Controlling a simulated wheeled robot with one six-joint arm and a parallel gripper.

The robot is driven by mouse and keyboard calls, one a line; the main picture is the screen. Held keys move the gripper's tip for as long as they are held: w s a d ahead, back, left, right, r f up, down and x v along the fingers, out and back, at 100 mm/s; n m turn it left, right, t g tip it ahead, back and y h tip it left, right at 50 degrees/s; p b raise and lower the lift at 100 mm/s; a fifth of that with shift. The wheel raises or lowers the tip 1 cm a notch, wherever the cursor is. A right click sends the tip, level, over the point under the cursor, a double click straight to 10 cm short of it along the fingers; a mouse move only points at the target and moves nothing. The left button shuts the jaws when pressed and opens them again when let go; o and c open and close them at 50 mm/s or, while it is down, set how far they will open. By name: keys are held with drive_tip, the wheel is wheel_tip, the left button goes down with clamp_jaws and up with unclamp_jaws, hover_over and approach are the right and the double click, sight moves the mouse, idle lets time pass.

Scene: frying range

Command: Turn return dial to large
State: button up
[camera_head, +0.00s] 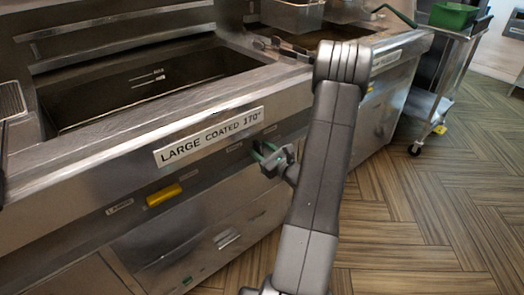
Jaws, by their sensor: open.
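My gripper (265,153) has green-edged fingers. It is at the front panel of the frying range (60,228), right of the large sign, with its fingers pointing at the panel. The jaws are open. The return dial cannot be made out clearly; the panel at the fingers is partly covered by my gripper and arm. Small labels on the panel near my gripper are too small to read. Whether the fingers touch anything cannot be told.
A sign (210,136) reads "LARGE COATED 170°". A yellow handle (164,195) sticks out at the lower left. A dark fryer vat (150,85) is behind the front ledge. A trolley (446,70) with a green container (453,16) stands right. The wooden floor at right is clear.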

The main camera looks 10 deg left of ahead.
clamp_jaws()
drive_tip(key=shift+d+m, duration=0.1)
drive_tip(key=shift+m, duration=0.8)
unclamp_jaws()
drive_tip(key=shift+d, duration=0.1)
drive_tip(key=v, duration=1.3)
drive_tip(key=shift+s+d+p, duration=0.2)
drive_tip(key=shift+p, duration=0.25)
